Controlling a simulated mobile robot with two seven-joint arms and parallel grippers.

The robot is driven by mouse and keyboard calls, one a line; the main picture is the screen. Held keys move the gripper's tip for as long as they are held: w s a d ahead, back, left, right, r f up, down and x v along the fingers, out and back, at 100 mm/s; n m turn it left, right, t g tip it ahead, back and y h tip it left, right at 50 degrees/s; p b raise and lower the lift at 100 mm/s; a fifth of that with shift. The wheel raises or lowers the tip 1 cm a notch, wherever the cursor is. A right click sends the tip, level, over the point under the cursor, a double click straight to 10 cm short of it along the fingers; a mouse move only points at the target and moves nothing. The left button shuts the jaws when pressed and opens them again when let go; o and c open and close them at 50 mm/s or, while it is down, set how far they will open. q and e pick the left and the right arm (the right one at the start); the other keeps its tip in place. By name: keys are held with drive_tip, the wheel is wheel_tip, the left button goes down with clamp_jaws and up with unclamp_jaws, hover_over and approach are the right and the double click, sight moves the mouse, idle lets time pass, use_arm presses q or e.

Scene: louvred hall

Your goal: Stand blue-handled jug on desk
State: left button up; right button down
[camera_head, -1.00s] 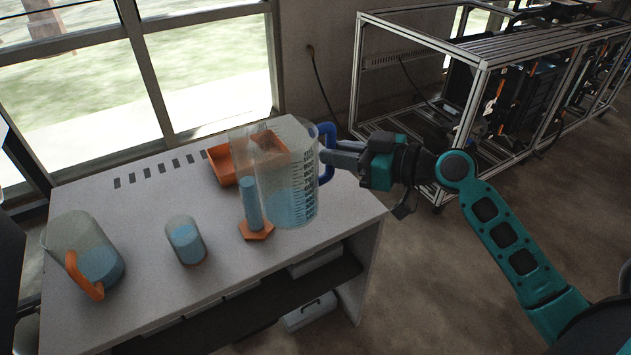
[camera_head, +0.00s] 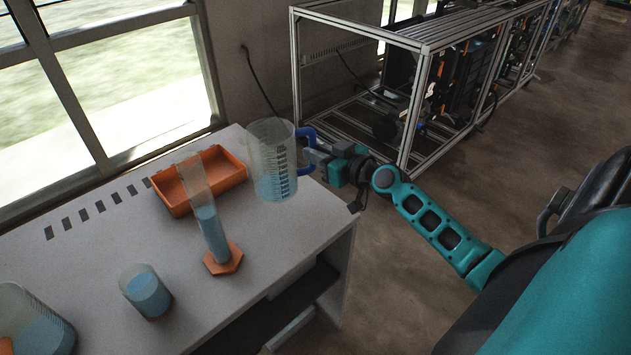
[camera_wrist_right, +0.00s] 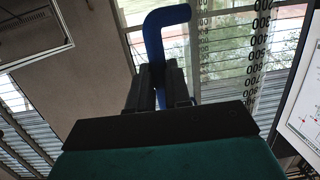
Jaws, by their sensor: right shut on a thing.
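The blue-handled jug (camera_head: 270,160) is clear with dark scale marks and blue liquid low inside. It is upright near the desk's right end. My right gripper (camera_head: 312,156) is shut on its blue handle from the right. In the right wrist view the handle (camera_wrist_right: 165,20) rises between the fingers (camera_wrist_right: 160,85), with the scale marks beside it. I cannot tell whether the jug's base touches the desk (camera_head: 285,232) or hangs just above it. My left gripper is not in view.
An orange tray (camera_head: 232,172) lies left of the jug. A measuring cylinder (camera_head: 212,230) on an orange foot, a beaker (camera_head: 147,292) and another jug (camera_head: 35,325) stand further left. A metal frame rack (camera_head: 425,45) stands beyond the desk's right end.

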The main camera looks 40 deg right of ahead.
wheel_tip(320, 180, down, 7)
drive_tip(key=b, duration=0.3)
drive_tip(key=shift+w+f+b, duration=0.1)
drive_tip(key=shift+f+b, duration=0.2)
drive_tip(key=shift+r, duration=0.1)
drive_tip(key=c, duration=1.1)
unclamp_jaws()
